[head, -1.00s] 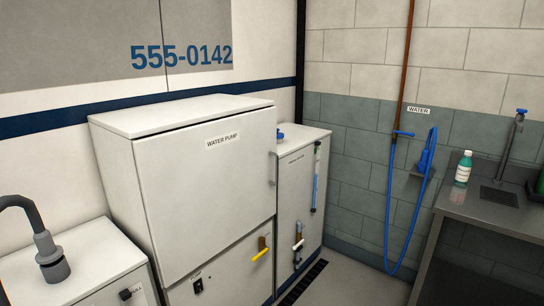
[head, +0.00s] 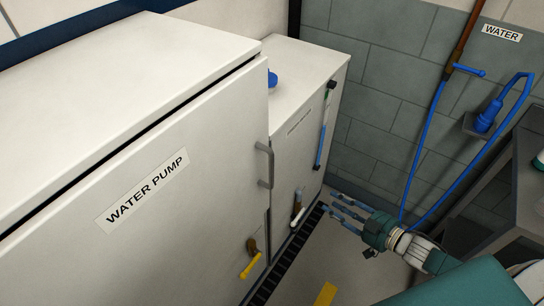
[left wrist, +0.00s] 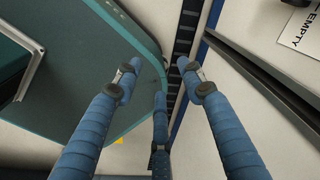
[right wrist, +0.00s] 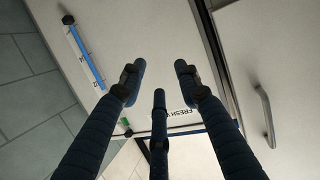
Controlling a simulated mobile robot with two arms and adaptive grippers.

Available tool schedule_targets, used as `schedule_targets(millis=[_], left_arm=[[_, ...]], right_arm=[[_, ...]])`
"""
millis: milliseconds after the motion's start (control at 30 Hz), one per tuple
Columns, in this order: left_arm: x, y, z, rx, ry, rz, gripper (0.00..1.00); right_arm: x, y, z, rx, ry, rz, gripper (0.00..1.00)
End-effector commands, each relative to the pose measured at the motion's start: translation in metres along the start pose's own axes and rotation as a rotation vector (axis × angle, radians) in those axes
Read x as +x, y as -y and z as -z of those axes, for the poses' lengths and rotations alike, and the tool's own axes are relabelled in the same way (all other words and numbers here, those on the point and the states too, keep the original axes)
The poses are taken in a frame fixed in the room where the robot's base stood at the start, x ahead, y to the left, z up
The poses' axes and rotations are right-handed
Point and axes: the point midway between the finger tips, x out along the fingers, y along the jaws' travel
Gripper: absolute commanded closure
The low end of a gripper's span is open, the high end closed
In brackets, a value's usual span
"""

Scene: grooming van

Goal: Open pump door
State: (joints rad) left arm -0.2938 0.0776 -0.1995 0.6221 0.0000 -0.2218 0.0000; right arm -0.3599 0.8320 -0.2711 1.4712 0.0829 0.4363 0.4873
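The water pump cabinet door (head: 170,215) is white, carries a "WATER PUMP" label (head: 145,188) and stands shut. Its grey bar handle (head: 265,165) is upright at the door's right edge. The handle also shows in the right wrist view (right wrist: 265,115), right of the fingers and apart from them. My right gripper (head: 340,205) comes in from the lower right, fingers spread and empty, to the right of the cabinets in the head view; its fingers also show in the right wrist view (right wrist: 160,85). My left gripper (left wrist: 165,80) is open and empty; it is outside the head view.
A fresh water cabinet (head: 300,150) with a level gauge (head: 325,125) stands right of the pump cabinet. A yellow-handled valve (head: 251,262) sits low on the pump cabinet. A blue hose (head: 420,140) hangs on the tiled wall by a counter (head: 525,165). A dark floor grate (head: 285,255) runs alongside the cabinets.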

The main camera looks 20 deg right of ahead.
Motion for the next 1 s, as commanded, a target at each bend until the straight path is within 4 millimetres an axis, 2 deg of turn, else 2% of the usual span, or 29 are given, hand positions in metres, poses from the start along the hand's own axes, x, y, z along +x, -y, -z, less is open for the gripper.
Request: schedule_targets(millis=[33,100,200,300,400,533,833,1000], left_arm=[[-0.011,0.0,-0.001,0.0,0.003,0.0,0.6],[-0.017,0.0,0.0,0.0,0.003,0.0,0.6],[-0.022,0.0,-0.002,0.0,0.005,0.0,0.6],[-0.024,0.001,-0.008,0.001,0.013,0.0,0.6],[-0.025,0.001,-0.014,0.002,0.021,0.001,0.6],[-0.026,0.002,-0.017,0.002,0.025,0.001,0.6],[-0.036,0.004,0.0,0.002,0.002,0.003,0.6],[-0.042,0.004,0.003,0.002,-0.002,0.003,0.6]], right_arm=[[-0.004,0.015,0.053,-0.01,-0.068,0.086,0.67],[-0.01,0.039,0.109,-0.006,-0.152,0.194,0.67],[-0.022,0.069,0.162,0.008,-0.228,0.319,0.67],[-0.032,0.089,0.191,0.022,-0.267,0.397,0.67],[-0.034,0.098,0.202,0.028,-0.284,0.428,0.67],[-0.024,0.103,0.208,0.028,-0.289,0.431,0.67],[0.021,0.123,0.224,0.027,-0.29,0.427,0.67],[0.044,0.134,0.231,0.027,-0.288,0.427,0.67]])
